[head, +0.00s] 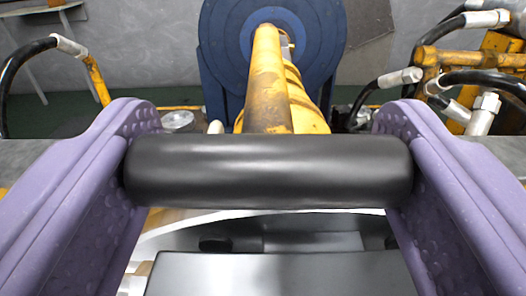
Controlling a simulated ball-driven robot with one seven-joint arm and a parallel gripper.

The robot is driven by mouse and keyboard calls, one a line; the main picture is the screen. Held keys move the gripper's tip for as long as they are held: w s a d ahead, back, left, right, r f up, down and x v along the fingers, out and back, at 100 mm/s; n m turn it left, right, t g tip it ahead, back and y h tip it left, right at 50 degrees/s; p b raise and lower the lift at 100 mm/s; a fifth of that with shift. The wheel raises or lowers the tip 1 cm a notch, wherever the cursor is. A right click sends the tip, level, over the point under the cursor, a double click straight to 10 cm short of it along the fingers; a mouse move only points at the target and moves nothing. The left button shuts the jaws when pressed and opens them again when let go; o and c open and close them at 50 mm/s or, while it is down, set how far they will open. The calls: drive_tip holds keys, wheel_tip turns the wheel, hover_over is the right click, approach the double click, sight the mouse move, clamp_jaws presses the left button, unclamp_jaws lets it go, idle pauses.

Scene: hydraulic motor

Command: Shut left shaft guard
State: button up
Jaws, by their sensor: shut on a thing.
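My gripper (268,172) has two purple fingers, one at each side of the head view. It is shut on a thick black handle (268,172) that lies level across the picture between the fingers. Both ends of the handle touch the inner faces of the fingers. Below the handle is a grey metal surface (280,275) with a curved light edge, which may be part of the shaft guard. The fingers and the handle hide most of the guard, so I cannot tell how far open it stands.
A yellow worn shaft (267,80) runs away from behind the handle to a blue round flange (225,40). Black hoses with silver fittings (400,77) and yellow pipes (432,58) stand at the right. Another black hose (20,58) arches at the left. A grey wall stands behind.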

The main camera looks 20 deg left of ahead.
drive_tip(key=shift+s+a+f, duration=0.15)
drive_tip(key=shift+a+f, duration=0.1)
drive_tip(key=shift+f, duration=0.2)
drive_tip(key=o, duration=1.4)
drive_tip(key=shift+a, duration=0.25)
drive_tip(key=shift+d, duration=0.1)
drive_tip(key=p+v, duration=0.1)
drive_tip(key=v, duration=0.7)
